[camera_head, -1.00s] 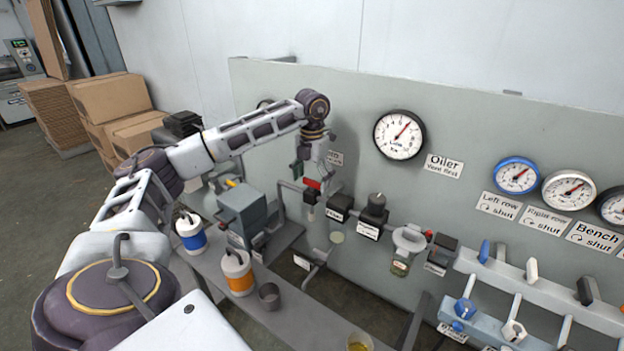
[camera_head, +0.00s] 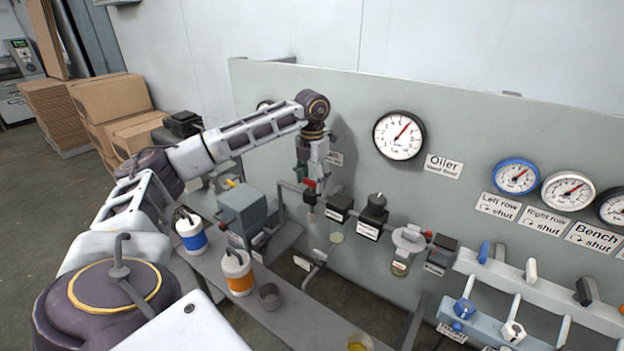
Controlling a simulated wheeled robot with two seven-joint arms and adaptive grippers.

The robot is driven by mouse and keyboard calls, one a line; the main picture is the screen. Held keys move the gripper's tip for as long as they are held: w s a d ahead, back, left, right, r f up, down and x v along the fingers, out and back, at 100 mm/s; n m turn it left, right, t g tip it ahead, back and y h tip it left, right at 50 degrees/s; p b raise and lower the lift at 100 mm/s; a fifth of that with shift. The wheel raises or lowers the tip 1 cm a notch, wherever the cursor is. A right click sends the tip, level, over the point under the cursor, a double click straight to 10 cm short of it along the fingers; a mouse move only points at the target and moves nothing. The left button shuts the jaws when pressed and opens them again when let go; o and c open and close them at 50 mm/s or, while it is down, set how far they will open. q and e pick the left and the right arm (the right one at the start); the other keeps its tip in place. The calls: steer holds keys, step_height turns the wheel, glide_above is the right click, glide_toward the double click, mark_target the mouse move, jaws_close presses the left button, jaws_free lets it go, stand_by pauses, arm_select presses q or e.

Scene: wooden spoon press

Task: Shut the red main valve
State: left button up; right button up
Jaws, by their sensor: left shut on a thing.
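The red main valve's handle (camera_head: 310,183) shows as a small red piece on the pipe, above a black valve body (camera_head: 310,197), at the left part of the grey panel. My left gripper (camera_head: 308,180) comes down from above and is shut on the red handle. The fingers hide much of the handle, so its exact angle is hard to tell. My right gripper is not in view.
A grey box (camera_head: 242,208), black units (camera_head: 340,205) and an oiler bowl (camera_head: 400,266) sit along the pipe. Blue-banded (camera_head: 190,232) and orange-banded (camera_head: 238,273) containers and a grey cup (camera_head: 269,296) stand on the bench. Gauges, including the Oiler gauge (camera_head: 399,136), hang on the panel.

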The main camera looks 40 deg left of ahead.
arm_select(q)
steer(key=shift+m, duration=0.9)
steer(key=m+p, duration=0.1)
steer(key=m, duration=0.1)
steer(key=shift+m, duration=1.1)
steer(key=shift+m+p, duration=0.35)
steer(key=shift+m, duration=0.75)
steer(key=o, duration=0.8)
steer(key=shift+o, duration=1)
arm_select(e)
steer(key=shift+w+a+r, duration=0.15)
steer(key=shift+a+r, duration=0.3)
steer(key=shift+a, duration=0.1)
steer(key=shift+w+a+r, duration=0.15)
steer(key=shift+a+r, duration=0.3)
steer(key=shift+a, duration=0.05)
